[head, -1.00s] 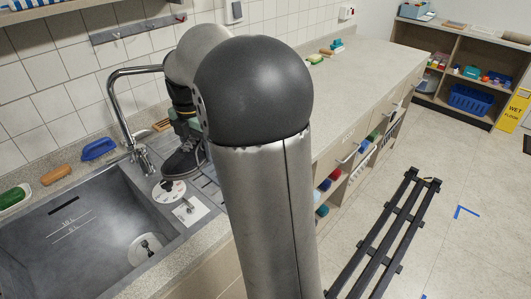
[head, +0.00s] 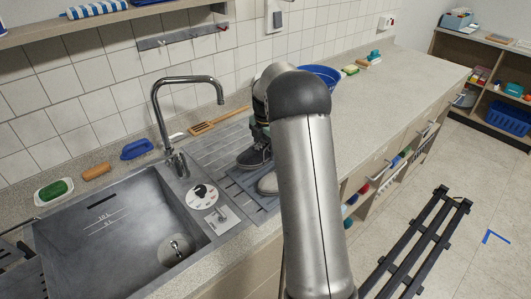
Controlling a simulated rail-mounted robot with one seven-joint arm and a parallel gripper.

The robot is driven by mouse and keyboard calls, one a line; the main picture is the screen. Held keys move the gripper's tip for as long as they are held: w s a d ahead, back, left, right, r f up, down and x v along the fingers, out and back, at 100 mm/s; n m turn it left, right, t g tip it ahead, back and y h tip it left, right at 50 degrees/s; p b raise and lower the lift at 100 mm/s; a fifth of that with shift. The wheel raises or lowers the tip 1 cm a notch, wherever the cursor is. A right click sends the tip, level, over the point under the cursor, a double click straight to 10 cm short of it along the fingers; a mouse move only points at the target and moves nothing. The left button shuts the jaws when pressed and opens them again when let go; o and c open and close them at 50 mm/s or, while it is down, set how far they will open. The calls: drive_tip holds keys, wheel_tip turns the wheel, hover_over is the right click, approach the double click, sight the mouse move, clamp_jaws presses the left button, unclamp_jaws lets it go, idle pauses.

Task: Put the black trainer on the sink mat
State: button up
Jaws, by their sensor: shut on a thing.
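The black trainer (head: 253,156) has a pale sole edge and shows just left of my arm, over the grey ribbed draining area to the right of the sink basin. My gripper (head: 262,136) is shut on the trainer from above and is mostly hidden behind my arm. A dark grey mat (head: 238,190) lies in front of the trainer, partly covered by my arm. A pale rounded thing (head: 267,184) shows at its right. I cannot tell whether the trainer touches the surface below it.
The sink basin (head: 125,232) and curved tap (head: 178,110) are to the left. A blue bowl (head: 322,76) stands behind my arm. The worktop (head: 400,95) at right is largely clear.

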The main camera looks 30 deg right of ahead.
drive_tip(key=shift+w+f, duration=0.15)
drive_tip(key=shift+f, duration=1.5)
drive_tip(key=shift+f, duration=0.2)
drive_tip(key=o, duration=1.2)
drive_tip(key=shift+r, duration=0.15)
